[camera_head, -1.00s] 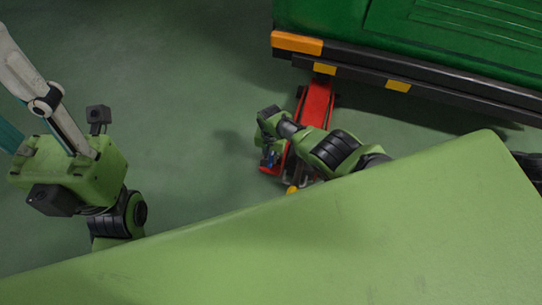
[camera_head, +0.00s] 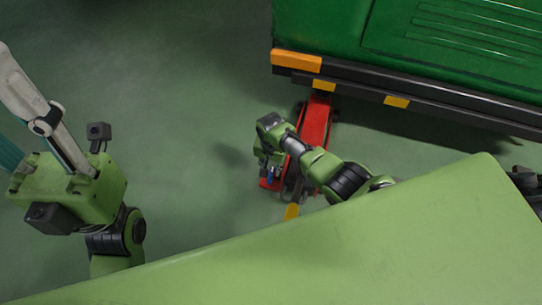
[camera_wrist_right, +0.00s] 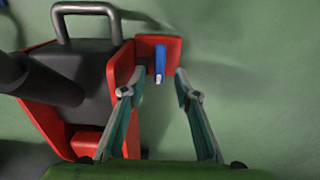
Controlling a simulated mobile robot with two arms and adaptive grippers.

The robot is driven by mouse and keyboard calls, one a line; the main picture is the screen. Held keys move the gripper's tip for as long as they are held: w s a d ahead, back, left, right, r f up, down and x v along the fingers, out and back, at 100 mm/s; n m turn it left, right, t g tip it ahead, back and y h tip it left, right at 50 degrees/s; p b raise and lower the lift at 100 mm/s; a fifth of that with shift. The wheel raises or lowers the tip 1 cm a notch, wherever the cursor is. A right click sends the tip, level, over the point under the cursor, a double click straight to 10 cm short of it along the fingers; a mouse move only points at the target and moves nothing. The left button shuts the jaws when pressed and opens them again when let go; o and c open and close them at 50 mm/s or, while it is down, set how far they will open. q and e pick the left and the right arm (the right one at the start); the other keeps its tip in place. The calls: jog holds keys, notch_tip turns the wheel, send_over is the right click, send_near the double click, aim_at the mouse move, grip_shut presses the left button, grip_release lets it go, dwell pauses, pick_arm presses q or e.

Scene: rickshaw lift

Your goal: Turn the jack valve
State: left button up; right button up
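The red jack (camera_head: 315,125) lies on the floor, its far end at the green vehicle's edge. In the right wrist view the jack (camera_wrist_right: 40,110) fills the left side. The blue valve (camera_wrist_right: 159,62) stands at its red end plate; it also shows as a small blue spot in the head view (camera_head: 270,175). My right gripper (camera_wrist_right: 161,72) is open, with one finger on each side of the valve's line and the valve in the gap, just beyond the tips. Contact cannot be told. My left gripper (camera_head: 25,115) is at the left edge, fingers spread, tips partly out of frame.
The green vehicle (camera_head: 450,35) with its dark bumper (camera_head: 430,100) stands at the upper right. The floor (camera_head: 190,110) left of the jack is clear.

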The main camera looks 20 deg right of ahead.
aim_at(271, 174)
notch_tip(271, 174, up, 8)
jog(key=shift+r, duration=0.15)
dwell(0.3)
dwell(0.4)
